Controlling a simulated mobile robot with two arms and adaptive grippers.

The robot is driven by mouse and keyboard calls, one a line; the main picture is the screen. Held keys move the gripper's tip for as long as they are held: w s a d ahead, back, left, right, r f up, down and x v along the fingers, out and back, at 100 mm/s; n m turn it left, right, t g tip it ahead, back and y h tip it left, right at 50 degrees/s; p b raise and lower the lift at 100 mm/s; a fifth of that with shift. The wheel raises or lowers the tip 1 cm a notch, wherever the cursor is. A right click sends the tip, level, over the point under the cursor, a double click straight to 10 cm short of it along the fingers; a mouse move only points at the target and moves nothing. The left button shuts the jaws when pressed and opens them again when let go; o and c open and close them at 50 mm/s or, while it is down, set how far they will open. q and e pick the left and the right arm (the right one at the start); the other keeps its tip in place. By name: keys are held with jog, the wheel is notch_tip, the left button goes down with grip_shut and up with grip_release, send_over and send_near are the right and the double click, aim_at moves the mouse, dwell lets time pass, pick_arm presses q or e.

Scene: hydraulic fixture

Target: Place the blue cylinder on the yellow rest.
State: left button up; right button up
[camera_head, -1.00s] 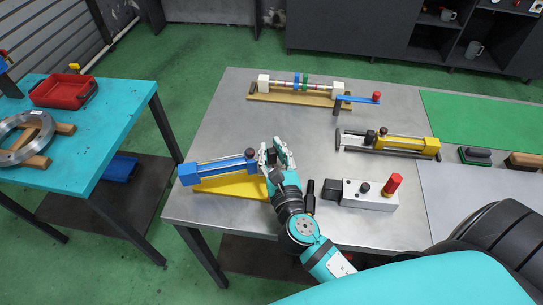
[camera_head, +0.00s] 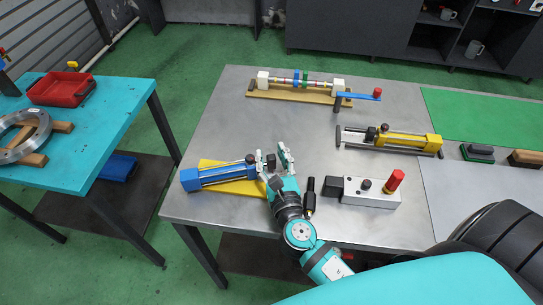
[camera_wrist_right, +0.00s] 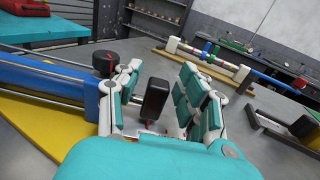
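The blue cylinder (camera_head: 222,176) lies across the yellow rest (camera_head: 238,190) at the left front of the metal table. Yellow shows on both sides of it. Whether it is fully seated I cannot tell. The right wrist view shows the blue cylinder (camera_wrist_right: 50,84) at left, above the yellow rest (camera_wrist_right: 32,142), with a black round knob near its end. My right gripper (camera_head: 273,158) is at the cylinder's right end. Its fingers (camera_wrist_right: 160,95) stand apart, with a black end block (camera_wrist_right: 154,98) between them and a visible gap on the right side. My left gripper is not in view.
A yellow cylinder (camera_head: 405,142) and a striped rod on a wooden base (camera_head: 300,96) lie farther back. The table middle is clear.

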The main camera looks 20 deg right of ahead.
jog(key=shift+s+a+f, duration=0.1)
jog(key=shift+s, duration=0.2)
jog(key=s+b, duration=0.1)
jog(key=s, duration=0.2)
jog(key=s+a+b, duration=0.1)
jog(key=s, duration=0.3)
jog(key=s+a+b, duration=0.1)
jog(key=s, duration=0.2)
jog(key=shift+s, duration=0.2)
jog(key=shift+s+a+r+b, duration=0.1)
jog(key=shift+s+r+b, duration=0.1)
jog(key=shift+s+b, duration=0.15)
